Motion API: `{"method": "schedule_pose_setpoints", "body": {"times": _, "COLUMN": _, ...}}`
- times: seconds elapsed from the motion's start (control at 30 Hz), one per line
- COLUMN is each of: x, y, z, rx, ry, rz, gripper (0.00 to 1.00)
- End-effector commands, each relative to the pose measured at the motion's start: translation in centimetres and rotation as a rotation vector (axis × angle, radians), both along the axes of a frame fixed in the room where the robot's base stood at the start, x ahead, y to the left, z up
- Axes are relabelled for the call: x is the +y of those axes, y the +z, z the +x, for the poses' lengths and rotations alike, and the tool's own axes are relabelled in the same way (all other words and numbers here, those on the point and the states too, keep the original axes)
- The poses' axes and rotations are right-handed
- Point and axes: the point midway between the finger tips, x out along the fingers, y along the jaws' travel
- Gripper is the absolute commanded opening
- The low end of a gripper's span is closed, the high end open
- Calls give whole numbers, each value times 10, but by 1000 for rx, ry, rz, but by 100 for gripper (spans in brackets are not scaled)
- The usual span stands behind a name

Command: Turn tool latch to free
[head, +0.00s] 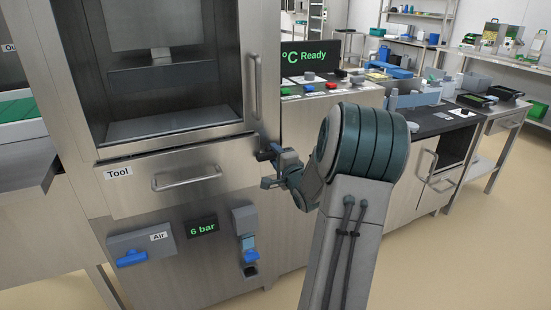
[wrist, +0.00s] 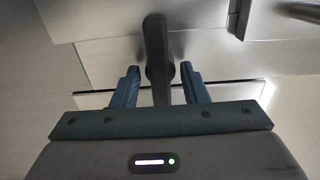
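The tool latch is a dark lever (wrist: 156,50) in the wrist view. It stands upright in that picture, against a pale metal panel. In the head view its dark end (head: 263,156) shows at the right edge of the tool drawer front (head: 135,190), partly hidden by my gripper. My gripper (head: 268,167) is at the latch, to the right of the drawer. In the wrist view the two blue fingers of my gripper (wrist: 160,82) stand apart, one on each side of the lever, with a small gap on both sides. The gripper is open.
The drawer has a bar handle (head: 187,178). The sealer's glass door (head: 175,75) with a vertical handle is above. Below are a blue air valve (head: 132,258), a "6 bar" display (head: 202,229) and a grey unit (head: 246,238). A "Ready" display (head: 310,56) and buttons are at right.

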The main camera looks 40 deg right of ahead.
Motion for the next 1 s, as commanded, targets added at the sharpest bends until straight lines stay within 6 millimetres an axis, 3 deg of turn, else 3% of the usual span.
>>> {"method": "schedule_pose_setpoints", "body": {"times": 0.37, "x": -2, "y": 0, "z": 7, "rx": 1, "ry": -1, "rz": 0, "gripper": 40}}
{"method": "schedule_pose_setpoints", "body": {"times": 0.5, "x": -2, "y": 0, "z": 7, "rx": 1, "ry": -1, "rz": 0, "gripper": 8}}
{"method": "schedule_pose_setpoints", "body": {"times": 1.0, "x": -2, "y": -1, "z": 7, "rx": 24, "ry": -1, "rz": -97, "gripper": 8}}
